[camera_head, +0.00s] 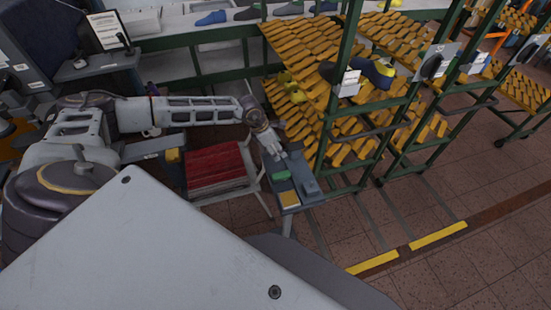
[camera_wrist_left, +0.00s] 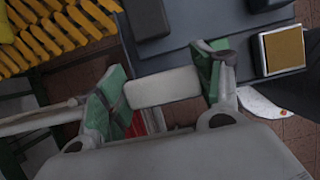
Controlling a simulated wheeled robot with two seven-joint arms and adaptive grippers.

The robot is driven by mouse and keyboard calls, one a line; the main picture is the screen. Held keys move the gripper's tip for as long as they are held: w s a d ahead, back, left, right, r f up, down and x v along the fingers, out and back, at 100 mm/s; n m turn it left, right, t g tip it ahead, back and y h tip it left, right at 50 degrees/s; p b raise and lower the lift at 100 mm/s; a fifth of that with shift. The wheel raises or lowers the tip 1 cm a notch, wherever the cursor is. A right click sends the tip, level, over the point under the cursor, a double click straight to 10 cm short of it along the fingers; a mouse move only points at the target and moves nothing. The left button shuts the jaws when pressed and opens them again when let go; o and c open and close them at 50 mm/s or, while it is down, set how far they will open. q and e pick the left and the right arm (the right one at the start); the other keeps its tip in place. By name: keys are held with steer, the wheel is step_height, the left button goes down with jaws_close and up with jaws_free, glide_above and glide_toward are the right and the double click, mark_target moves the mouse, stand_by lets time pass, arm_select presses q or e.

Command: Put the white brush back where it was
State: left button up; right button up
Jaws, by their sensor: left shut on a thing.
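My left gripper (camera_head: 274,150) reaches over a small blue-grey stand (camera_head: 309,172) in the head view. In the left wrist view, the green-padded fingers of this gripper (camera_wrist_left: 161,88) are shut on the white brush (camera_wrist_left: 163,87), holding it crosswise between them. Only a plain white face of the brush shows, so its bristles cannot be made out. The brush is close to the stand top (camera_wrist_left: 180,42); I cannot tell whether it touches. My right gripper is not in view.
A yellow-brown pad (camera_head: 289,199) lies at the stand's near end and also shows in the wrist view (camera_wrist_left: 283,50). A red-topped stool (camera_head: 214,165) stands left of the stand. Green-framed racks with yellow slats (camera_head: 296,60) rise behind. Tiled floor (camera_head: 440,205) is open at right.

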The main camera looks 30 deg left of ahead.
mark_target(279, 162)
arm_select(q)
steer(key=shift+f, duration=1.5)
steer(key=shift+f, duration=0.1)
steer(key=shift+f+p, duration=0.45)
steer(key=shift+f, duration=1.35)
steer(key=shift+f, duration=0.1)
steer(key=o, duration=1.1)
steer(key=shift+b+v, duration=0.65)
steer(key=shift+v, duration=5.5)
